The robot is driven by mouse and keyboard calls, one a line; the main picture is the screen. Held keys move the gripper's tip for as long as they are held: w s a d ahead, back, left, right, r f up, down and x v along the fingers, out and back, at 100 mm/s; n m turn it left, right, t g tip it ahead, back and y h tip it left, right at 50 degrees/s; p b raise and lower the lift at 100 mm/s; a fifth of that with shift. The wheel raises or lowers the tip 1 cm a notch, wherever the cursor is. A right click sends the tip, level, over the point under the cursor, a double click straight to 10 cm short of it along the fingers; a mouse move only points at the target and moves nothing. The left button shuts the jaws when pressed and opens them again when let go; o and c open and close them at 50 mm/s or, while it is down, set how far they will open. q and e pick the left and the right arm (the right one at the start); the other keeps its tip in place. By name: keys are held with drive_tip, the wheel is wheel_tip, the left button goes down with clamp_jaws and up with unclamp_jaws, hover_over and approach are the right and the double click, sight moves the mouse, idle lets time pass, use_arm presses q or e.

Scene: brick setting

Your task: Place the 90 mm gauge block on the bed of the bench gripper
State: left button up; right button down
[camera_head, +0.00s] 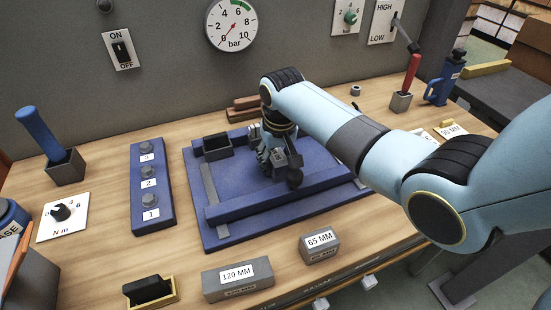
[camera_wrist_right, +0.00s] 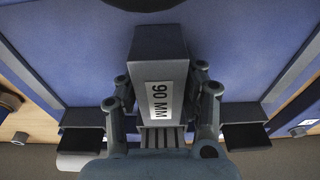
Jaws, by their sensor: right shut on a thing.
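The 90 mm gauge block (camera_wrist_right: 161,55) is a grey block with a "90 MM" label. In the right wrist view it sits between the fingers of my right gripper (camera_wrist_right: 161,92), which is shut on it. In the head view my right gripper (camera_head: 281,168) points down over the blue bench gripper (camera_head: 235,198), and the block is mostly hidden by the fingers there. The blue bed shows behind the block in the wrist view (camera_wrist_right: 90,50). I cannot tell whether the block touches the bed. My left gripper is not in view.
The 120 mm block (camera_head: 237,280) and 65 mm block (camera_head: 319,247) stand at the front of the bench. A blue three-button panel (camera_head: 150,185) lies left. A red-handled tool (camera_head: 411,72) stands back right.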

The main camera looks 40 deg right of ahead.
sight(279, 158)
drive_tip(key=c, duration=0.8)
unclamp_jaws()
drive_tip(key=r, duration=0.4)
drive_tip(key=s+r, duration=0.1)
drive_tip(key=r, duration=0.7)
drive_tip(key=shift+s+a+p, duration=0.2)
drive_tip(key=shift+s+p, duration=0.15)
